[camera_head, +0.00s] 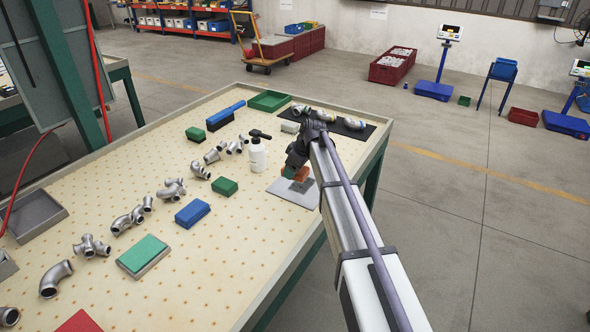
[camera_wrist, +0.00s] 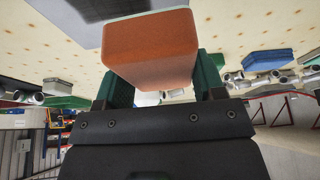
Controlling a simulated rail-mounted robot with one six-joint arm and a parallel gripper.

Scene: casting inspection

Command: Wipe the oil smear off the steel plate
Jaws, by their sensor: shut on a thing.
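The steel plate (camera_head: 290,194) is a flat grey sheet lying on the perforated table near its right edge. Part of it shows at the top of the wrist view (camera_wrist: 88,9). My gripper (camera_head: 296,173) is over the plate's far part, its green fingers shut on an orange-brown sponge block (camera_wrist: 152,45). The sponge also shows in the head view (camera_head: 302,174). It is at or just above the plate; I cannot tell if it touches. A darker patch shows on the plate under the sponge; I cannot tell smear from shadow.
A white spray bottle (camera_head: 257,156) stands left of the plate. A green block (camera_head: 224,187), a blue block (camera_head: 192,213) and several metal pipe fittings lie further left. A black mat (camera_head: 353,131) with fittings lies behind my gripper. The table near the plate's front is clear.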

